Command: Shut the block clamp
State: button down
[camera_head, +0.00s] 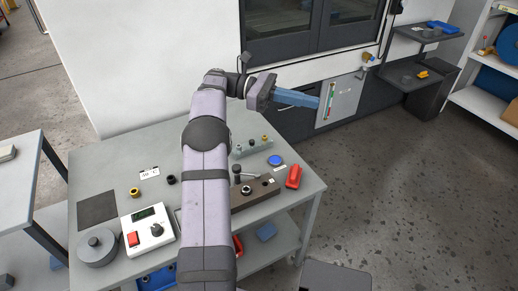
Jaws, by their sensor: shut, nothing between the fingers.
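My gripper (316,101) has long blue fingers that are shut with nothing between them. It is in the air beyond the table's back right edge, pointing right toward the white wall panel. A dark brown block (262,194) lies on the right part of the table, with a small lever and round fittings on top; it appears to be the block clamp. My arm covers its left end. The gripper is well above and behind the block, not touching it. I cannot tell whether the clamp is open or shut.
On the grey table (112,165) are a red object (293,177), a blue disc (275,160), a white control box (147,230) and a grey round weight (97,248). My arm crosses the table's middle. A side shelf (415,75) stands at the back right.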

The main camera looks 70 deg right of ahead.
jog(key=s+a+t+y+p, duration=0.1)
jog(key=s+a+t+p, duration=0.25)
jog(key=s+p, duration=0.3)
jog(key=w+f+m+t, duration=0.2)
jog(key=w+f+t, duration=0.2)
jog(key=f, duration=0.4)
jog(key=w+f+m+t, duration=0.3)
jog(key=w+f, duration=0.1)
jog(key=f, duration=0.4)
jog(key=w+d+f+m+t+h, duration=0.2)
jog(key=w+d+m+t, duration=0.1)
jog(key=w+m, duration=0.3)
jog(key=w+d+f+m+t+h, duration=0.2)
jog(key=w+d+f+m+t, duration=0.1)
jog(key=w+m, duration=0.3)
jog(key=shift+d+f+m+h+p, duration=0.25)
jog(key=shift+m+h+p, duration=0.15)
jog(key=shift+m, duration=0.8)
jog(key=shift+s+f, duration=0.1)
